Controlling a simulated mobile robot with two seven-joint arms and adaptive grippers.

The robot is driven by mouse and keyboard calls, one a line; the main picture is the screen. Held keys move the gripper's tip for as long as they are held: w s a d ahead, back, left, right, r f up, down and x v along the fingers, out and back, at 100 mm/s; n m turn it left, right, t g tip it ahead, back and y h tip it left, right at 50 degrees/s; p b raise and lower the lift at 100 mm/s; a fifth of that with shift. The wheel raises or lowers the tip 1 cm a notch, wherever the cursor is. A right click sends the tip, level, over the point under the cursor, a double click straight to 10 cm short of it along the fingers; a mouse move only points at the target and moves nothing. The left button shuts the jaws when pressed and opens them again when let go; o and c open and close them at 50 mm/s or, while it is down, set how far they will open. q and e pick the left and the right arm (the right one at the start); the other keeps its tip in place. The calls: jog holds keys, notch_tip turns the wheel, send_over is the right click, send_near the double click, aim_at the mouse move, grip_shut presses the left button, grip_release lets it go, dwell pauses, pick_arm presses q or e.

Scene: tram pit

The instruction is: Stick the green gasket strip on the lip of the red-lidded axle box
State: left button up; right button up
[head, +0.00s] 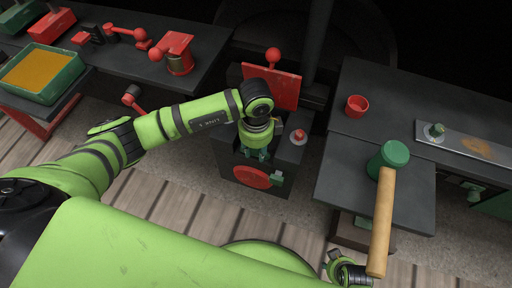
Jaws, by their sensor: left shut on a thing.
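The axle box (296,151) is a dark box with a red disc (252,177) on its front. Its red lid (272,86) stands raised at the back. My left gripper (256,155) points down over the box's open top, near the front lip. It is shut on a small green piece, which looks like the green gasket strip; the fingers hide most of it. I cannot tell whether it touches the lip. My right gripper (348,272) is low at the bottom edge, partly cut off, and its jaws are unclear.
A green-headed mallet (388,160) lies on the right bench (345,185), its handle overhanging the front edge. A red cup (357,106) and a metal plate (470,147) are also there. The left bench holds a green tray (72,85) and red parts. Plank floor lies in front.

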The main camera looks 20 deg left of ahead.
pick_arm(q)
jog(key=o, duration=1.1)
jog(key=shift+r, duration=0.1)
notch_tip(320, 180, up, 12)
jog(key=shift+f, duration=0.1)
